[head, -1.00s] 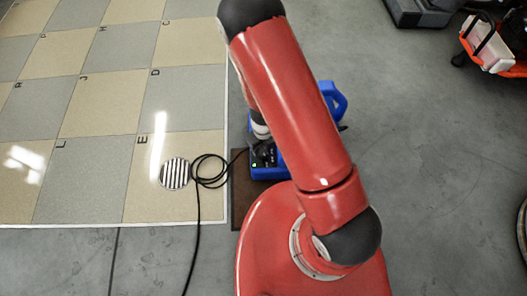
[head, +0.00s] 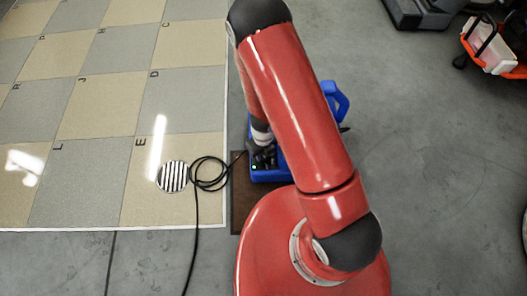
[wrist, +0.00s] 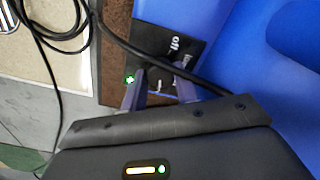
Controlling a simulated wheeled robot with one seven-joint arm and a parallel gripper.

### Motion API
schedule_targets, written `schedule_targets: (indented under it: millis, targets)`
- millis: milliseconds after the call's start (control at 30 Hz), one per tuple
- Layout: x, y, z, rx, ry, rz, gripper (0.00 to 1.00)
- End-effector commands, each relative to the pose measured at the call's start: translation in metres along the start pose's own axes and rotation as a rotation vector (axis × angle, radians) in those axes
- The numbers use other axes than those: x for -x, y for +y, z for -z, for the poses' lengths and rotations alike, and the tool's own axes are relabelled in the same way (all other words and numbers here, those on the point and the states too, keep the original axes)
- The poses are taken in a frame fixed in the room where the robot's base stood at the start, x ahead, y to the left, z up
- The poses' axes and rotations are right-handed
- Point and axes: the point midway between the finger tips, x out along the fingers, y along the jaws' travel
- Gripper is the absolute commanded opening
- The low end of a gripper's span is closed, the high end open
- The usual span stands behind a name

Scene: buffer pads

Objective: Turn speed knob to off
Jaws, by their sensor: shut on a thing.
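The speed knob (wrist: 160,80) is a small dark knob on the black control panel (wrist: 150,38) of the blue machine (wrist: 225,40). The panel carries white lettering that includes "off", and a green light glows at its left. My gripper (wrist: 158,90) is shut on the knob, with one finger on each side of it. The fingers partly hide the knob, so I cannot tell its pointer direction. In the head view my gripper (head: 263,157) is over the panel of the blue machine (head: 335,98), which my arm largely covers.
A black cable (head: 197,225) loops on the floor and runs to the panel, crossing close to my fingers. The blue machine stands on a brown mat (head: 240,207). Checkered floor tiles (head: 90,150) with a striped disc (head: 173,176) lie left. An orange cart (head: 490,45) stands far right.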

Motion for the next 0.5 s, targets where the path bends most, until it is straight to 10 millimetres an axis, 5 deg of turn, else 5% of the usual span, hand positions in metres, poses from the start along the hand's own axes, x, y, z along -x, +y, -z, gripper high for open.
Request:
schedule_targets:
  millis: [500]
  targets:
    - [-0.0001,0.0002,0.0002,0.225,0.0,-0.001,0.07]
